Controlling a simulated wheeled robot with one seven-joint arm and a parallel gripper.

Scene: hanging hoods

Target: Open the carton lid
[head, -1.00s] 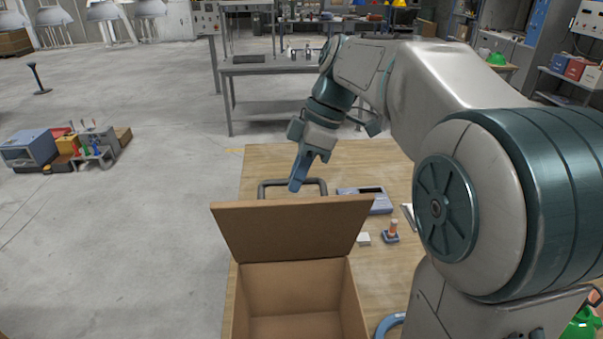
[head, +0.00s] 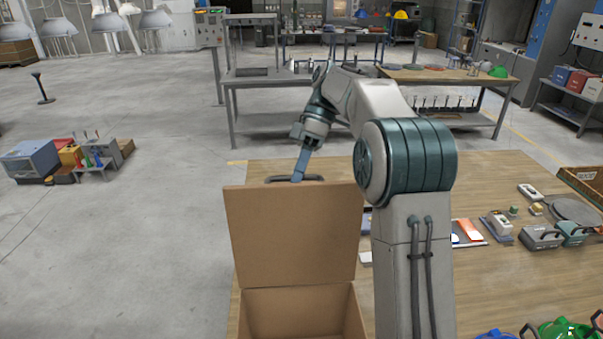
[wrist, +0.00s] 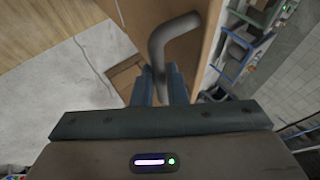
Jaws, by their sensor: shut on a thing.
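The brown carton (head: 303,312) stands at the near edge of the wooden table, with its inside partly showing. Its lid (head: 293,236) is raised and stands nearly upright at the carton's far side, with its inner face towards the head camera. The dark grey bar handle (head: 312,178) shows just above the lid's top edge and stands out from the lid in the wrist view (wrist: 170,32). My gripper (head: 298,179) is behind the lid's top edge. In the wrist view my gripper's fingers (wrist: 160,75) are shut on the handle.
The wooden table (head: 490,190) holds several tools and devices to the right, beyond my arm. A brown crate (head: 585,180) stands at its right edge. Open floor lies left of the table, with a cluster of boxes (head: 70,160) on it. A workbench stands behind.

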